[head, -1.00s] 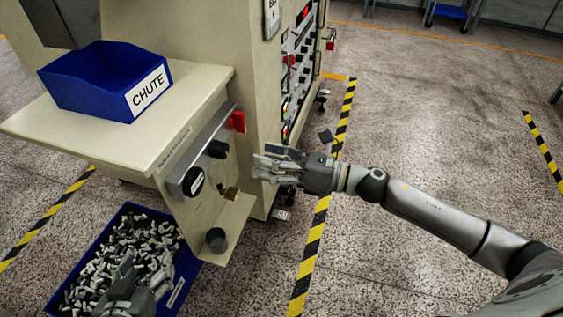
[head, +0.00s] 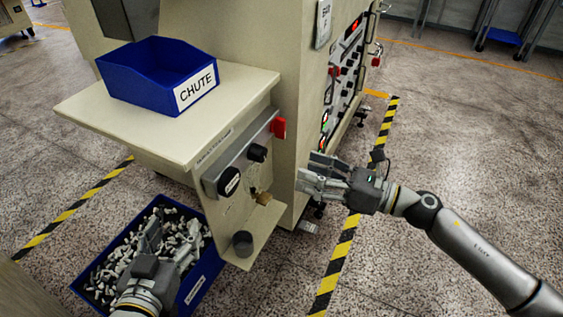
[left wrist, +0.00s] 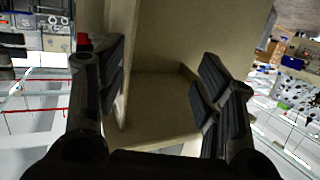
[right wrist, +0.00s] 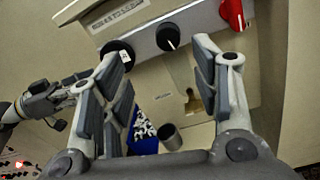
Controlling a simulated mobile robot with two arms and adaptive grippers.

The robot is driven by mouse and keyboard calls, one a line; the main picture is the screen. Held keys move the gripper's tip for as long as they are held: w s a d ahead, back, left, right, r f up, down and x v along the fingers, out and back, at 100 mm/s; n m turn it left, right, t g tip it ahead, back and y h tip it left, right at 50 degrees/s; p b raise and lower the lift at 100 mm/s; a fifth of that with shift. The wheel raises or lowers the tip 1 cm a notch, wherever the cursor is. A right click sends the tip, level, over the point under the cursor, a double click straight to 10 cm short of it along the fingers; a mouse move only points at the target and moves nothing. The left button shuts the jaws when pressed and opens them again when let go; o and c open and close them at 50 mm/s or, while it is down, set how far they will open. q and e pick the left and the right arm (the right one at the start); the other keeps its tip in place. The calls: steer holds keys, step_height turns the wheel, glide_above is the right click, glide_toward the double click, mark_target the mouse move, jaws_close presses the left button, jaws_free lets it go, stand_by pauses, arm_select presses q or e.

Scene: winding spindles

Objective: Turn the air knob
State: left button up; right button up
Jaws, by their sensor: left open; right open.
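A grey control strip on the beige machine carries a large black knob with a white label (head: 228,181), a smaller black knob (head: 257,152) and a red knob (head: 279,127). The labels are too small to tell which is the air knob. In the right wrist view the labelled knob (right wrist: 117,52), the smaller knob with a pointer line (right wrist: 168,36) and the red knob (right wrist: 233,14) show beyond the fingers. My right gripper (head: 310,172) is open and empty, right of the strip. My left gripper (head: 172,240) is open above the parts bin, apart from the knobs.
A blue CHUTE bin (head: 160,82) stands on the beige shelf (head: 95,108) above the strip. A dark cylinder (head: 242,243) sits on the lower ledge. A blue bin (head: 205,272) of small parts is on the floor. Open floor lies right of the striped tape (head: 344,245).

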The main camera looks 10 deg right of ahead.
mark_target(264, 154)
steer(key=w+a, duration=0.2)
steer(key=a, duration=0.1)
steer(key=w+a+n, duration=0.1)
steer(key=w+a, duration=0.1)
steer(key=a, duration=0.1)
steer(key=w+a+n, duration=0.1)
steer(key=w+a, duration=0.1)
steer(key=w, duration=0.1)
steer(key=shift+a+f+b, duration=0.2)
steer(key=shift+a+b, duration=0.15)
steer(key=shift+a, duration=0.05)
arm_select(q)
steer(key=r+t, duration=0.2)
steer(key=r, duration=0.1)
steer(key=w+d+r+t+h, duration=0.1)
steer(key=r, duration=0.1)
steer(key=shift+r, duration=0.25)
arm_select(e)
steer(key=c, duration=1)
